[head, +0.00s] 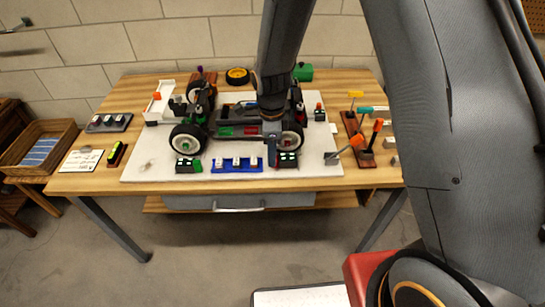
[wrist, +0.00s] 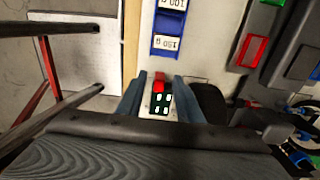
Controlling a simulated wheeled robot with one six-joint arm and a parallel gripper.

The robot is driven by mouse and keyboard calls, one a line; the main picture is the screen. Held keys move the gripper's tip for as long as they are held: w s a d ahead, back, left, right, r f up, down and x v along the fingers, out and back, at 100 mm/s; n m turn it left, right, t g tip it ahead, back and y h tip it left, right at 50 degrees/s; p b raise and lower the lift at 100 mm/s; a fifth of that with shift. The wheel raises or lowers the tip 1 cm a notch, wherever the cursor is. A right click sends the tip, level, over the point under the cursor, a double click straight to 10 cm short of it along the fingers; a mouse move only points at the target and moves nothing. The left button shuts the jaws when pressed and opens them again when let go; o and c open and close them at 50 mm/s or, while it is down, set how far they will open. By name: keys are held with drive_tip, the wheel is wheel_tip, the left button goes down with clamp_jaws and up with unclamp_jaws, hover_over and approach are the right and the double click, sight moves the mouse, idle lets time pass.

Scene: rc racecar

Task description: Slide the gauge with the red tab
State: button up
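The gauge with the red tab (wrist: 160,103) is a small dark block with white and green squares; its red tab (wrist: 160,77) points toward the blue rack in the wrist view. The block shows in the head view (head: 288,160) at the front of the white board, its red tab not visible there. My gripper (wrist: 160,95) is open, a finger on each side of the gauge with small gaps. In the head view my gripper (head: 272,155) points down at the block's left end. A similar block with a green tab (head: 187,165) stands farther left.
A blue rack of weights (head: 237,165) is just left of my gripper. The car chassis (head: 240,112) with wheels lies right behind. An orange-handled lever (head: 345,149) is to the right. The table's front edge is close; the white board (head: 150,160) has bare room at left.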

drive_tip(key=shift+f, duration=1.5)
